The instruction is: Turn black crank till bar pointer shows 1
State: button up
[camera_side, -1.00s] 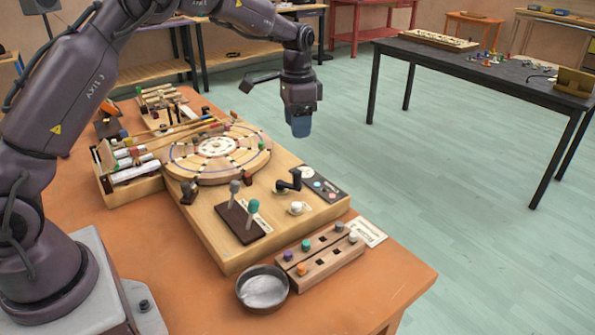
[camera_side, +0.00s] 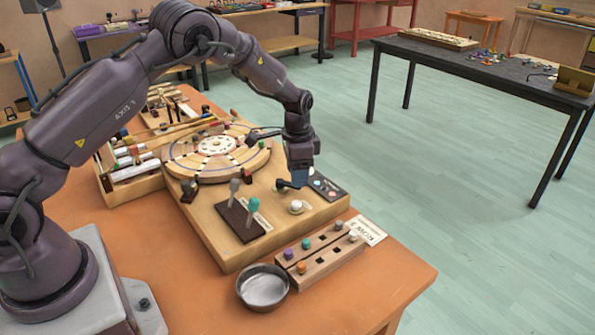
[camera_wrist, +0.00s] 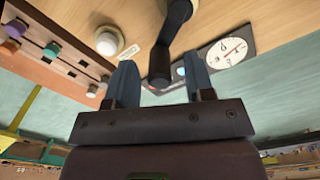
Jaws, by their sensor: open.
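The black crank (camera_side: 285,184) stands on the wooden board, partly hidden by my gripper in the side view. In the wrist view the crank (camera_wrist: 166,47) shows its arm and round handle, with the handle end between my two blue fingers. My gripper (camera_side: 300,180) is open and low over the crank; its fingers (camera_wrist: 161,82) stand apart on either side of the handle, with gaps showing. A white round dial (camera_wrist: 228,52) with a thin reddish mark sits on a dark panel (camera_side: 326,186) beside the crank. I cannot read its numbers or confirm a bar pointer.
A white knob (camera_side: 296,207) is close in front of the crank. Two levers (camera_side: 253,207) stand to the left, and a large round wheel (camera_side: 190,165) lies behind. A peg block (camera_side: 327,260) and metal bowl (camera_side: 263,289) are at the front.

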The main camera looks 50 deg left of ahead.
jog(key=shift+f, duration=0.1)
grip_shut()
jog(key=shift+w, duration=0.1)
jog(key=n, duration=0.2)
jog(key=w+a+n, duration=0.1)
jog(key=n, duration=0.2)
jog(key=shift+w+a+n, duration=0.25)
jog(key=shift+a+n, duration=0.05)
jog(key=n, duration=0.1)
jog(key=a+n, duration=0.1)
jog(key=n, duration=0.1)
jog(key=shift+w+a, duration=0.15)
jog(key=shift+w, duration=0.1)
jog(key=shift+a+n, duration=0.25)
jog(key=shift+n, duration=0.55)
jog(key=shift+a+n, duration=0.25)
jog(key=shift+n, duration=0.55)
